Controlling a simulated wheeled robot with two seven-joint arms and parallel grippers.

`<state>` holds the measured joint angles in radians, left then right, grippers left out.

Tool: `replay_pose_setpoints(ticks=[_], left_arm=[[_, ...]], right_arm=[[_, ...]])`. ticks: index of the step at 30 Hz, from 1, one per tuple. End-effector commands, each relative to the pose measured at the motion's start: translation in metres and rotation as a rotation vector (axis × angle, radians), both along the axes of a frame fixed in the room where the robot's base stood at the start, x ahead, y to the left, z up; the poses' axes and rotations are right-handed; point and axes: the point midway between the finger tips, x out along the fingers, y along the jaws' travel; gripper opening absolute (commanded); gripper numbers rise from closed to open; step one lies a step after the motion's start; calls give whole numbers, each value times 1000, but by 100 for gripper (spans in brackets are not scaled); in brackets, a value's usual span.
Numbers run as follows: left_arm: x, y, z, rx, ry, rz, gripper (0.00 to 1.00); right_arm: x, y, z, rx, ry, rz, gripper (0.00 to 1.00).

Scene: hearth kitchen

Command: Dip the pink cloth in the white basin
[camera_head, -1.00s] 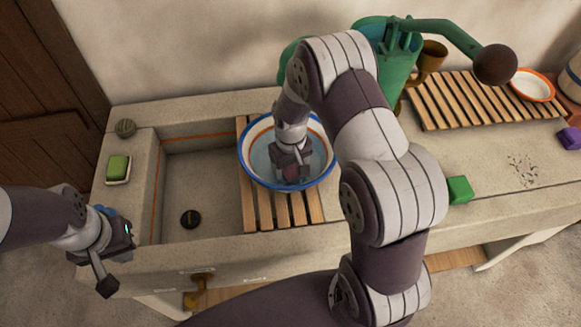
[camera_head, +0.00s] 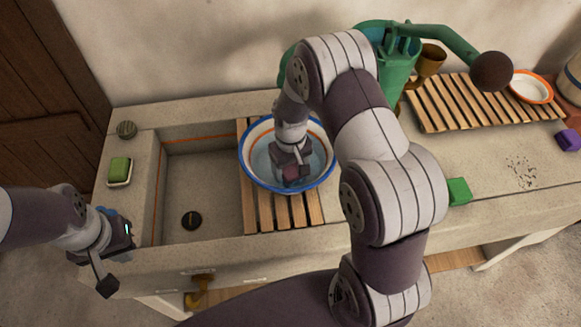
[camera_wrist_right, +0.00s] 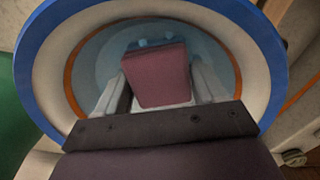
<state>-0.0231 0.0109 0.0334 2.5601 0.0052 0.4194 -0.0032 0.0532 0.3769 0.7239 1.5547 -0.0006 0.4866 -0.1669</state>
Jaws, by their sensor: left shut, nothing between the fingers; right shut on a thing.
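The white basin (camera_head: 257,132) has a blue rim and an orange band inside, and holds bluish water. It stands on a wooden slat rack over the right part of the sink. My right gripper (camera_head: 292,178) is down inside the basin, shut on the pink cloth (camera_head: 290,173). In the right wrist view the cloth (camera_wrist_right: 157,75) is a dark pink block between the two fingers, over or in the water; I cannot tell how deep it is. My left gripper (camera_head: 108,284) is shut and empty in front of the counter's left end.
The slat rack (camera_head: 283,210) spans the sink (camera_head: 195,180). A green sponge in a dish (camera_head: 119,168) lies left of it. A green block (camera_head: 459,191) lies at the right, near a second slat rack (camera_head: 470,100).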

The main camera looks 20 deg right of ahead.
Motion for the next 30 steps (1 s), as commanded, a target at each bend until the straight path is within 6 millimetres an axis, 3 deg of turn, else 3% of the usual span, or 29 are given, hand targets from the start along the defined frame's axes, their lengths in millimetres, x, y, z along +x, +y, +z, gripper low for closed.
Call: replay_pose_setpoints(ticks=[3,30], left_arm=[[0,0,18,0,0,0,0],[0,0,100,0,0,0,0]], right_arm=[[0,0,20,0,-1,0,40],[0,0,114,0,-1,0,40]])
